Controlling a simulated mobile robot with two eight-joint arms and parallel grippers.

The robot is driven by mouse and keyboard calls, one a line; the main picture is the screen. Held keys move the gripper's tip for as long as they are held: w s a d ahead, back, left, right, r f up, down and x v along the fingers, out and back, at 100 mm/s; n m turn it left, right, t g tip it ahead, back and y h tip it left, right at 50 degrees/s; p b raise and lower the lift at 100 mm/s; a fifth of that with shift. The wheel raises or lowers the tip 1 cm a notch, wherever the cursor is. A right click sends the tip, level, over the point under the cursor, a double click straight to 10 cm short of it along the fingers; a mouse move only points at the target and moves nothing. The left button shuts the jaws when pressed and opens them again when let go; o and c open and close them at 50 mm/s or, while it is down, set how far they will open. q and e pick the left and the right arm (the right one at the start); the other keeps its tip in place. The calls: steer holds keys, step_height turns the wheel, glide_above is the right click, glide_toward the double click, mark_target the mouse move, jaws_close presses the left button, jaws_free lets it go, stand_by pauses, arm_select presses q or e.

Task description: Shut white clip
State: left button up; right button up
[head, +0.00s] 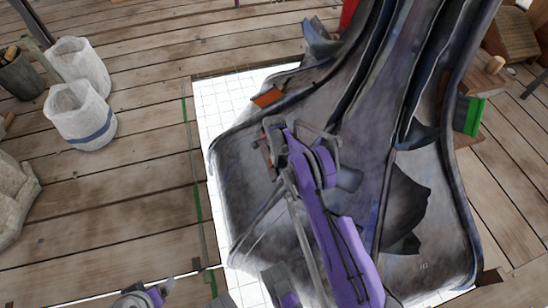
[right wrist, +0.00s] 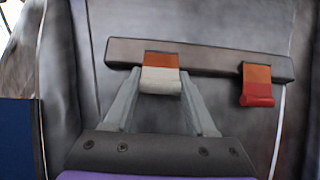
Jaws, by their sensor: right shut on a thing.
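In the right wrist view, the white clip (right wrist: 161,80) has an orange upper part and a white lower flap, and sits on a dark bar (right wrist: 215,60). My right gripper (right wrist: 160,85) has its two fingers on either side of this clip, shut on it. A red clip (right wrist: 257,92) with an orange top hangs farther right on the same bar. In the head view my right gripper (head: 268,140) is over the grey finial (head: 250,205), and the white clip cannot be made out. A grey and purple part of my left gripper (head: 155,294) shows at the bottom edge; its fingers are unclear.
The finial lies on a white gridded sheet (head: 210,95) on the plank floor. An orange piece (head: 268,97) and a green piece (head: 475,116) sit at its edges. White buckets (head: 80,115) stand at left. A wooden box (head: 515,35) is at upper right.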

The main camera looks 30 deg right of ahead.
steer(key=shift+c, duration=0.6)
steer(key=shift+s+d+f+y+b, duration=0.1)
steer(key=shift+d+f+y+b, duration=0.3)
steer(key=shift+y+b, duration=0.5)
jaws_close()
steer(key=shift+d+t+y+b, duration=0.1)
steer(key=shift+t+y+b, duration=0.2)
steer(key=shift+y+b, duration=0.3)
steer(key=shift+r, duration=0.1)
steer(key=o, duration=1.4)
jaws_free()
steer(key=shift+c, duration=0.2)
steer(key=shift+r, duration=0.1)
steer(key=p+v, duration=0.2)
steer(key=v, duration=0.8)
steer(key=shift+r, duration=0.35)
steer(key=shift+s, duration=0.1)
